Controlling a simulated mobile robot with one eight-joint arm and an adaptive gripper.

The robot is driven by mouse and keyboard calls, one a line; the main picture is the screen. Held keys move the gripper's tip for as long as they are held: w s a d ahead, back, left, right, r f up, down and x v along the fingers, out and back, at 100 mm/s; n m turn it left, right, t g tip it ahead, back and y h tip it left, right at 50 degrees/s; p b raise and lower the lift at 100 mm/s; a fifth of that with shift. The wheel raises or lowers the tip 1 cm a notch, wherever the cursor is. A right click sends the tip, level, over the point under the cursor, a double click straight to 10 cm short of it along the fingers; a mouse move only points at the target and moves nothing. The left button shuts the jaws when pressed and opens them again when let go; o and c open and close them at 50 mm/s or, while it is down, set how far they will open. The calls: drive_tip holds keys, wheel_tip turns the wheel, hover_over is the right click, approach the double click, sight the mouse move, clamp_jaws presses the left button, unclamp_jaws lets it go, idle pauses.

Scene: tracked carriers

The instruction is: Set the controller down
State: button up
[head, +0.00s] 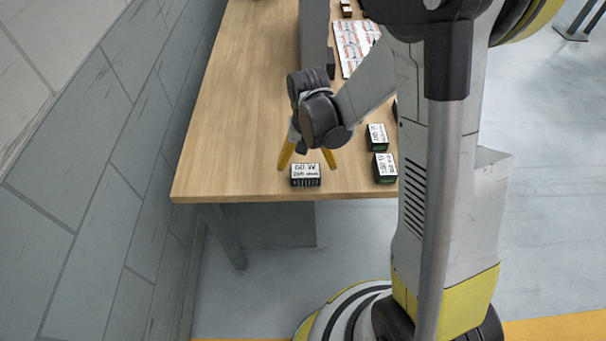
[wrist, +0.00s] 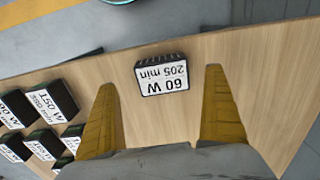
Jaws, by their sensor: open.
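The controller is a small black box with a white label reading 60 W, 205 min (head: 305,174). It lies on the wooden table (head: 235,130) close to the front edge, label up. In the wrist view the same controller (wrist: 162,78) lies just beyond and between my two yellow fingertips, clear of both. My gripper (head: 310,167) is open above the table, its fingers spread wide on either side of the controller. The wrist view also shows my gripper (wrist: 160,85) empty between the fingers.
Other labelled black boxes, one reading 150 W (wrist: 53,98), stand in a group to one side; in the head view two of them (head: 384,167) show right of my gripper. A printed sheet (head: 354,45) lies farther back. The left part of the table is clear.

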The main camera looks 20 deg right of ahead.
sight(306, 171)
drive_tip(key=f+b, duration=0.1)
drive_tip(key=f, duration=0.1)
drive_tip(key=f+b, duration=0.2)
drive_tip(key=f, duration=0.1)
drive_tip(key=shift+w+f, duration=0.3)
drive_tip(key=shift+w, duration=0.05)
drive_tip(key=shift+r, duration=0.1)
drive_tip(key=c, duration=1.5)
